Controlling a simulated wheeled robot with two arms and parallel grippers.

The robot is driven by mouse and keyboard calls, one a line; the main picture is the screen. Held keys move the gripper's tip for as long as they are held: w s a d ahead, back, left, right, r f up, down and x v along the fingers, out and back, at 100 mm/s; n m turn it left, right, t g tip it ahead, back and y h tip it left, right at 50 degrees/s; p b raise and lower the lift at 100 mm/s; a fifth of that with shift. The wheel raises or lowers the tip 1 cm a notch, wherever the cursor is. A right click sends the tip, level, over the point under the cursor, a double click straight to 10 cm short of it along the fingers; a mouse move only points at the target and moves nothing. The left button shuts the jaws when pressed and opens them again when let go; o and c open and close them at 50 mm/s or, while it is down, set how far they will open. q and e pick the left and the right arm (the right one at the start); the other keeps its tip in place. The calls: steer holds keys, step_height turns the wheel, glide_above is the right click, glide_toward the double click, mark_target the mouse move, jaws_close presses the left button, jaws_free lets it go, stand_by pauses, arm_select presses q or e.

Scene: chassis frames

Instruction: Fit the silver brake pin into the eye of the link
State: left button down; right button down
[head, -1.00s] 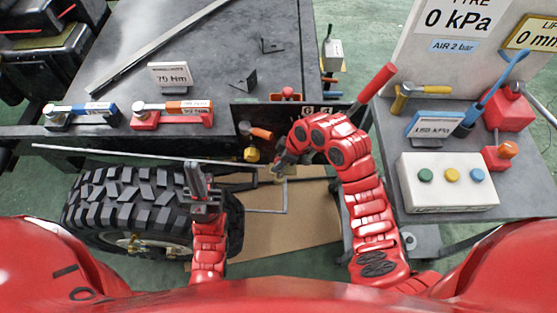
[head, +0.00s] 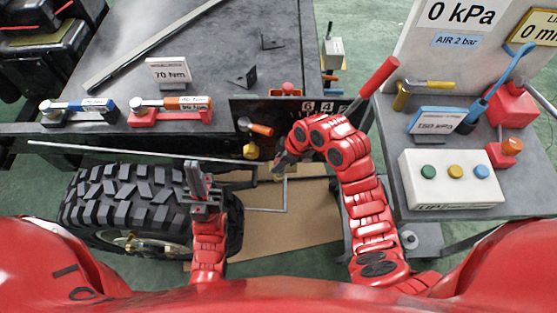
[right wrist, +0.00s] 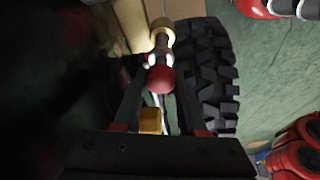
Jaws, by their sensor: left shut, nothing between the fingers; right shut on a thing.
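My right gripper (head: 277,167) is shut near the brass link eye, right of the tyre. In the right wrist view, the fingers (right wrist: 158,75) close around a red ball-shaped knob (right wrist: 160,79) with bright silver parts beside it, which looks like the head of the silver brake pin. A brass ring (right wrist: 162,27), seemingly the eye of the link, lies just beyond the knob, in line with it. Whether the pin's tip is inside the ring is hidden. My left gripper (head: 197,172) is shut and empty, pointing up in front of the tyre.
The knobbly tyre (head: 125,200) lies left, with a long thin rod (head: 150,154) above it. A dark bench (head: 210,75) carries torque wrenches. A grey side table (head: 440,207) holds a button box (head: 450,190). Cardboard (head: 310,215) covers the floor below.

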steer(key=shift+f+b, duration=1.6)
steer(key=shift+f, duration=0.45)
steer(key=shift+c, duration=1.9)
jaws_free()
steer(key=shift+r, duration=0.1)
steer(key=v, duration=0.5)
steer(key=shift+w+r, duration=0.1)
steer(key=shift+r, duration=0.05)
steer(key=p+v, duration=0.4)
steer(key=v, duration=0.8)
steer(key=shift+p, duration=0.4)
steer(key=shift+r, duration=0.1)
